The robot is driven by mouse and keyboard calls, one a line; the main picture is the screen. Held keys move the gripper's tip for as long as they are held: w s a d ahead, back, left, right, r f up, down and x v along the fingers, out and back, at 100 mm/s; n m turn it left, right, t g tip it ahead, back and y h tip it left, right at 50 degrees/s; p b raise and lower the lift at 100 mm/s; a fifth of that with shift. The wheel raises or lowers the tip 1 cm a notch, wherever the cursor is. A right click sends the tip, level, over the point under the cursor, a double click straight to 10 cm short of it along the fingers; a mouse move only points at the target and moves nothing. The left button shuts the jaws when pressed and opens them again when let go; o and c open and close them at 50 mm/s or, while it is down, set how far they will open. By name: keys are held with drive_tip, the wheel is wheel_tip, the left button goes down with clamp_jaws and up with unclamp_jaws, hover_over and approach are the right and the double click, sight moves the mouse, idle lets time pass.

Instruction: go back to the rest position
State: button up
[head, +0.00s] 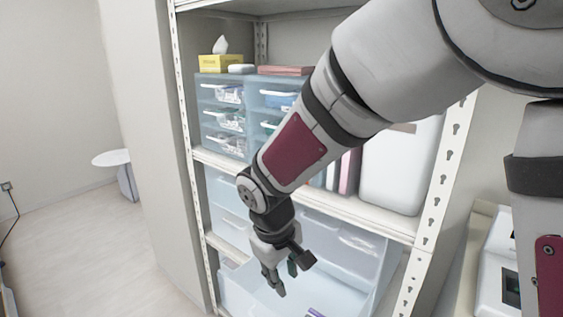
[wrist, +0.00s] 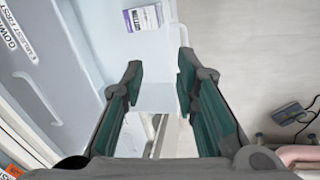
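My gripper (head: 287,270) hangs at the end of my arm, in front of the shelf unit and above an open clear drawer (head: 245,292) low on the shelf. In the wrist view my gripper (wrist: 158,78) has its two teal-padded fingers spread apart with nothing between them. It is open and empty. Below the fingers the wrist view shows the pale drawer and a small box with a purple and white label (wrist: 143,18) in it. A bit of purple also shows in the drawer at the bottom of the head view.
The shelf unit's perforated post (head: 436,200) stands close right of my arm. Small clear drawers (head: 222,118), a yellow tissue box (head: 220,64) and a white case (head: 402,165) fill the shelves. A white device (head: 497,270) is at right. Open floor (head: 90,240) lies left, with a round white table (head: 112,158).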

drive_tip(key=s+d+r+m+p, duration=0.1)
drive_tip(key=s+d+r+m, duration=0.1)
drive_tip(key=s+d+r, duration=0.3)
drive_tip(key=s+d+r+m+p, duration=0.15)
drive_tip(key=s+d+r, duration=0.25)
drive_tip(key=d+r, duration=0.4)
drive_tip(key=s+d+r+m+t, duration=0.1)
drive_tip(key=s+d+r+m, duration=0.1)
drive_tip(key=s, duration=0.5)
drive_tip(key=s+d+r+m+t+y, duration=0.1)
drive_tip(key=s+d+r+m, duration=0.1)
drive_tip(key=s, duration=0.5)
drive_tip(key=shift+d+m+p, duration=0.3)
drive_tip(key=shift+d+m, duration=0.25)
drive_tip(key=shift+d, duration=0.55)
